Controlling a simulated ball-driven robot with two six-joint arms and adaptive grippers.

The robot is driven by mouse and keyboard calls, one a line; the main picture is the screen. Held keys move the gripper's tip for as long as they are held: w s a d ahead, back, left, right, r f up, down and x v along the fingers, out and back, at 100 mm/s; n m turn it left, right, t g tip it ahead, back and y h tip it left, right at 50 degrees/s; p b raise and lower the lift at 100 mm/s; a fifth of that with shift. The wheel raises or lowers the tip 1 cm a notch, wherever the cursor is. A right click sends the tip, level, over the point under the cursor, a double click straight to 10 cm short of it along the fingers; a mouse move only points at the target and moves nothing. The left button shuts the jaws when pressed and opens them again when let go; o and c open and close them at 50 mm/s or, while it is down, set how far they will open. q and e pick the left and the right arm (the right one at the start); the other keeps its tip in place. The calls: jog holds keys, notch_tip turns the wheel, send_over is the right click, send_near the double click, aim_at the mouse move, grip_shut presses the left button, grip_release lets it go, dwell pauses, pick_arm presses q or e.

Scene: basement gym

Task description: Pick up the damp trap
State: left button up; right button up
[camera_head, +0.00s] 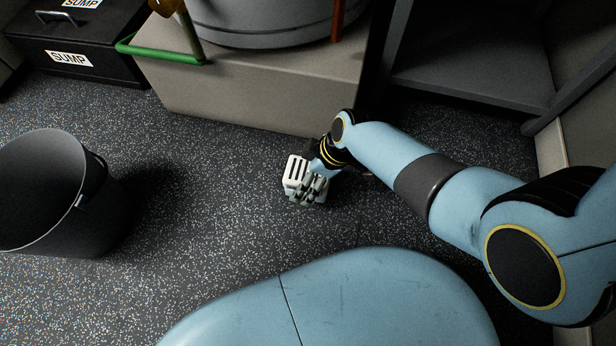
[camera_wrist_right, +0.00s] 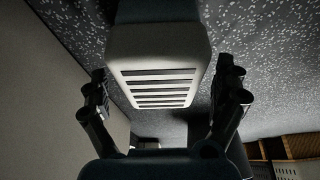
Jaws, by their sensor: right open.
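The damp trap (camera_head: 294,172) is a small white box with dark slots in its top, on the speckled floor in front of the grey plinth. In the right wrist view the damp trap (camera_wrist_right: 157,62) shows its slotted white face between my fingers, with a darker band at its far end. My right gripper (camera_head: 314,186) is at the damp trap and partly covers its right side in the head view. Its two fingers (camera_wrist_right: 168,92) stand apart on either side of the trap. I cannot tell whether they touch it. My left gripper is not in view.
A dark bucket (camera_head: 50,195) stands on the floor at left. The grey plinth (camera_head: 250,92) runs close behind the trap, with a green pipe (camera_head: 160,52) at its left. Black sump boxes (camera_head: 75,55) are at back left. A dark shelf unit (camera_head: 470,75) is at right. Floor left of the trap is clear.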

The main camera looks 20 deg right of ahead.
jog(key=c, duration=1.5)
jog(key=shift+r, duration=0.1)
